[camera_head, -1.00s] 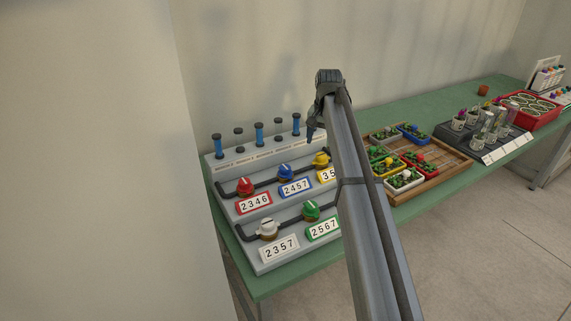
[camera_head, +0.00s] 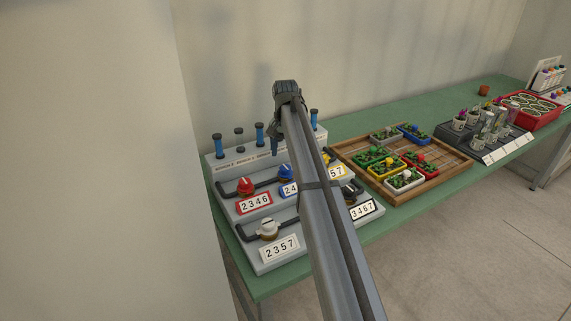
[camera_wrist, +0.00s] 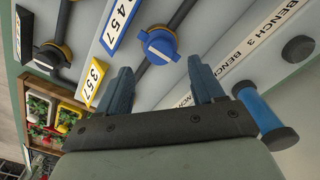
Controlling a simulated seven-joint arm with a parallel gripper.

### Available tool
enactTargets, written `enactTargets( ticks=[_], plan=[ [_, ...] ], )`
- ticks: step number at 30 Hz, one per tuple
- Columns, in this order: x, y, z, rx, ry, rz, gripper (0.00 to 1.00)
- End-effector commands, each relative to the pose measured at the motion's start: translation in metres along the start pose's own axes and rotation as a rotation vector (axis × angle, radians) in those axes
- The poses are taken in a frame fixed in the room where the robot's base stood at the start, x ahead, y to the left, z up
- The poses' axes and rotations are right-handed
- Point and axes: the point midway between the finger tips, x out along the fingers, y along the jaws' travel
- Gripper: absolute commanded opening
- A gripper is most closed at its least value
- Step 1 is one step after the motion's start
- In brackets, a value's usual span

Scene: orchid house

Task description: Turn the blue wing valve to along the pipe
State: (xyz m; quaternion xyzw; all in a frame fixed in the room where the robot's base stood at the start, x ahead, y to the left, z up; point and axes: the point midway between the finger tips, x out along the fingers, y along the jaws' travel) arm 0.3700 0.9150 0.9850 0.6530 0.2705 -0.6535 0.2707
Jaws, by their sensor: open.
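The blue wing valve (camera_head: 285,172) sits on the upper pipe row of the grey valve board, partly hidden by my arm in the head view. In the wrist view the blue valve (camera_wrist: 157,46) shows a white stripe, which lies across the dark pipe (camera_wrist: 183,14). My gripper (camera_head: 276,148) is over the board, just behind the blue valve in the head view. In the wrist view my gripper (camera_wrist: 163,80) is open and empty, its two fingers apart and pointing toward the valve without visibly holding it.
A red valve (camera_head: 245,186) and a white valve (camera_head: 268,228) stand nearby. A wooden tray (camera_head: 440,187) with planted pots lies right of the board. Bare green bench lies behind the tray.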

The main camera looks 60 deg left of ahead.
Motion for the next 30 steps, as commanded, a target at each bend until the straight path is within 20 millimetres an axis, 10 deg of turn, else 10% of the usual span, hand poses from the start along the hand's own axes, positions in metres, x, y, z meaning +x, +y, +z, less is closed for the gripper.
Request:
enactTargets(
  ticks=[10, 24, 30],
  plan=[
    [0.046, 0.0, 0.0, 0.0, 0.0, -0.001, 0.67],
    [0.054, 0.0, 0.0, 0.0, 0.001, -0.001, 0.67],
    [0.054, 0.0, 0.0, 0.0, 0.001, -0.001, 0.48]
  ],
)
